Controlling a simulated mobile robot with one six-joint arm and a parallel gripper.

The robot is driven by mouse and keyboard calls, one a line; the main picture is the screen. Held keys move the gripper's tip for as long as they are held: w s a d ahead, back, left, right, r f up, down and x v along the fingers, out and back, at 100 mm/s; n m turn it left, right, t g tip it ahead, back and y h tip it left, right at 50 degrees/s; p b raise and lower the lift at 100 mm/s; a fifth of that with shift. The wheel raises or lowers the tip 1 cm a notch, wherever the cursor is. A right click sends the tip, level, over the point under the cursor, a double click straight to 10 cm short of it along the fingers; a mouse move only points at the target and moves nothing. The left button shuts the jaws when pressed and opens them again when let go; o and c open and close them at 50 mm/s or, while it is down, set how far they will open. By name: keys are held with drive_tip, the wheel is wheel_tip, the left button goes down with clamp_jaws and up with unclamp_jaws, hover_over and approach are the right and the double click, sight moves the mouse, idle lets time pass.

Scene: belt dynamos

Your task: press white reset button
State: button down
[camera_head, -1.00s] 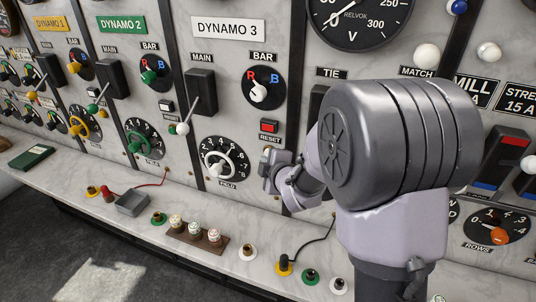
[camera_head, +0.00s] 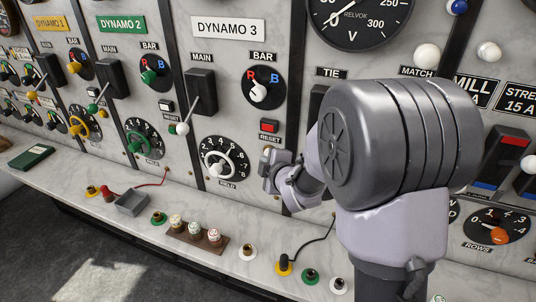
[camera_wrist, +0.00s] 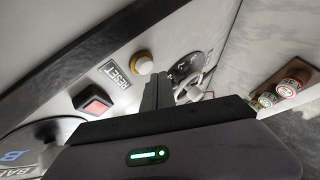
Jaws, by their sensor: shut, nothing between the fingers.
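The white reset button (camera_wrist: 143,64) shows in the wrist view as a small round pale cap in a brass-coloured ring, just beside the RESET label (camera_wrist: 113,74). The label also shows in the head view (camera_head: 269,138) below the red square lamp on the DYNAMO 3 panel. My gripper (camera_wrist: 160,80) is shut and empty, its dark fingers together. In the wrist view the fingertips are close to the button, below and right of it. The button's face is visible there, and I cannot tell whether the fingers touch it. In the head view my gripper (camera_head: 268,166) is just below the label.
A red square lamp (camera_wrist: 92,103) is near the button. The FIELD dial (camera_head: 222,160) is left of my gripper, and the BAR selector (camera_head: 260,88) is above it. The marble ledge (camera_head: 210,205) below carries several coloured terminals and a wooden fuse block (camera_head: 190,236).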

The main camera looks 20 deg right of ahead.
drive_tip(key=shift+w+d, duration=0.1)
drive_tip(key=shift+w, duration=0.05)
idle(0.7)
drive_tip(key=shift+w+d, duration=0.15)
drive_tip(key=shift+w, duration=0.05)
drive_tip(key=shift+w+d+b, duration=0.3)
drive_tip(key=shift+w+b, duration=0.05)
drive_tip(key=shift+w, duration=0.05)
idle(0.8)
idle(0.3)
drive_tip(key=shift+s+a+b, duration=0.55)
drive_tip(key=shift+s+b, duration=0.15)
drive_tip(key=shift+b, duration=0.1)
